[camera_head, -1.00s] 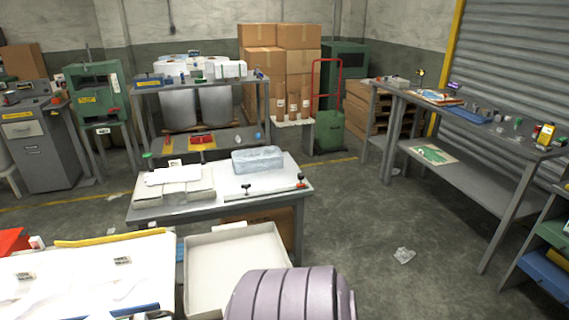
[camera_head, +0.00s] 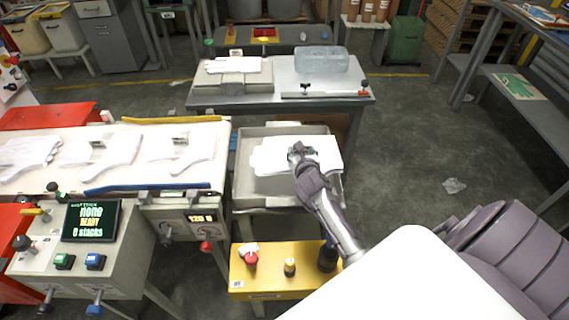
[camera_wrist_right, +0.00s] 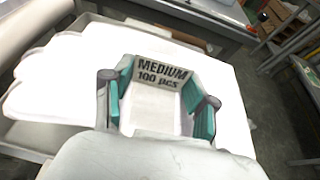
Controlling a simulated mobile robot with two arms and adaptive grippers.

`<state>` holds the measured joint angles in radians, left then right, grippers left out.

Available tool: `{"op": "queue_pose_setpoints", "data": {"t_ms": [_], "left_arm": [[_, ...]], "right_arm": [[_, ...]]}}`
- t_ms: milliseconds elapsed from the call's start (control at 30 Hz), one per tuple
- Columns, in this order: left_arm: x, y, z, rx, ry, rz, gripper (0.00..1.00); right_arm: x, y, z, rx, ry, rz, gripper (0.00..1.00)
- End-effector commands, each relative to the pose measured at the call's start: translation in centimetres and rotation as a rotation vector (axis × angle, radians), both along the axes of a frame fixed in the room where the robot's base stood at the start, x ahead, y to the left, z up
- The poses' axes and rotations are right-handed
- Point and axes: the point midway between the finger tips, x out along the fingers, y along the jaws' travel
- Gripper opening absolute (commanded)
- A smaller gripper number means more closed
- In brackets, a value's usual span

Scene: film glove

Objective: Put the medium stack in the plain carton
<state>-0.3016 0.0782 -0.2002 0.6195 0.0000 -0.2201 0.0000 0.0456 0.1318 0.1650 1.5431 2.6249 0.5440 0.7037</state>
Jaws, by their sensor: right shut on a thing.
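The medium stack (camera_head: 270,157) is a pile of flat white glove shapes, seen over the shallow grey tray (camera_head: 243,200) in the middle of the head view. It overlaps the tray's right rim. My right gripper (camera_head: 299,152) is shut on it. In the right wrist view the gripper's teal-padded fingers (camera_wrist_right: 160,100) straddle a band marked "MEDIUM 100 pcs" (camera_wrist_right: 162,74) on the white stack. How high the stack is above the tray floor is hard to tell. I cannot make out which container is the plain carton. My left gripper is out of view.
A grey table (camera_head: 272,98) behind the tray holds a low box with white sheets (camera_head: 232,80) and a translucent block (camera_head: 321,59). A yellow button box (camera_head: 270,285) stands in front.

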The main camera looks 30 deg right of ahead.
Motion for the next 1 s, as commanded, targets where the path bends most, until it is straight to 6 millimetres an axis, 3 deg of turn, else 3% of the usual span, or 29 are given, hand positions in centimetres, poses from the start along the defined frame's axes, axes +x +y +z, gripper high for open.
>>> {"op": "queue_pose_setpoints", "data": {"t_ms": [100, 200, 633, 767, 1000], "left_arm": [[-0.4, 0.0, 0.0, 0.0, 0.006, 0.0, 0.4], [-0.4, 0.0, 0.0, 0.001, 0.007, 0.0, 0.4], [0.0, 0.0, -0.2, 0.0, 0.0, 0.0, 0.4], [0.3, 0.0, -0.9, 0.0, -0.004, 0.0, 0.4], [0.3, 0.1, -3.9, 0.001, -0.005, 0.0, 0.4]], "right_arm": [[0.2, -3.0, -1.1, 0.0, -0.001, -0.028, 0.2], [0.1, -4.1, -1.5, -0.001, 0.0, -0.039, 0.2], [0.6, -4.2, -2.0, 0.001, 0.0, -0.043, 0.2], [2.3, -3.5, -3.2, 0.003, 0.0, -0.041, 0.2], [7.4, -1.7, -6.8, 0.003, -0.001, -0.039, 0.2]]}}
